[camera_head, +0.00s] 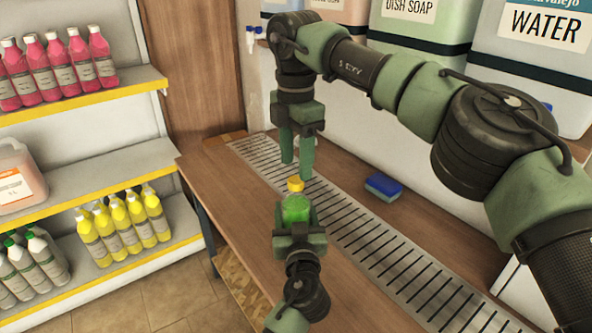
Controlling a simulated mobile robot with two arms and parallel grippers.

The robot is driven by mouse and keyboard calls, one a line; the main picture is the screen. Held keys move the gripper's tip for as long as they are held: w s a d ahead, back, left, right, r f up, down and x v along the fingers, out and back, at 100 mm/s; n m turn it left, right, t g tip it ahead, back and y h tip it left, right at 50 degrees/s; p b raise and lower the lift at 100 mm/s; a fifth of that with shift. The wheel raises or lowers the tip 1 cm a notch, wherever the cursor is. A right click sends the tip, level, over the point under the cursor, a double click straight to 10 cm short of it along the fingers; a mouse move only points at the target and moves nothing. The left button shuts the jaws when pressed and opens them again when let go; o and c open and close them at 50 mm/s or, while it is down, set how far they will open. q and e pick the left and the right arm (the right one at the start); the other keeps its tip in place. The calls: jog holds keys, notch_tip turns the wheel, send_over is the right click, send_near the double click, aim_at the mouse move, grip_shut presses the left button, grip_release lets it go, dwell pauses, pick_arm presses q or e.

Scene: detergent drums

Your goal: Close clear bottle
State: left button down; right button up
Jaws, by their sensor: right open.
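A clear bottle (296,209) with green liquid stands upright above the wooden counter, low in the middle of the head view. A yellow-orange cap (295,184) is at the bottle's top; I cannot tell whether it is seated or screwed tight. My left gripper (299,238) comes up from the bottom and is shut around the bottle, hiding its lower part. My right gripper (296,160) points down just above the cap. Its fingers are apart, with nothing visible between them.
A metal drain grate (395,265) runs along the wooden counter (225,178). A blue sponge (384,187) lies right of it. Large detergent drums (535,65) stand behind on the right. Shelves at left hold pink bottles (62,68), yellow bottles (122,226) and white bottles (30,265).

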aim_at(296, 180)
jog(key=shift+r, duration=0.4)
jog(key=shift+c, duration=0.2)
jog(key=n, duration=0.2)
jog(key=r+n, duration=0.1)
jog(key=n, duration=0.7)
jog(key=r+n, duration=0.1)
jog(key=n, duration=0.5)
jog(key=shift+r+n, duration=0.3)
jog(key=n, duration=0.6)
jog(key=shift+r+n, duration=0.3)
jog(key=shift+r, duration=0.1)
jog(key=shift+f, duration=4)
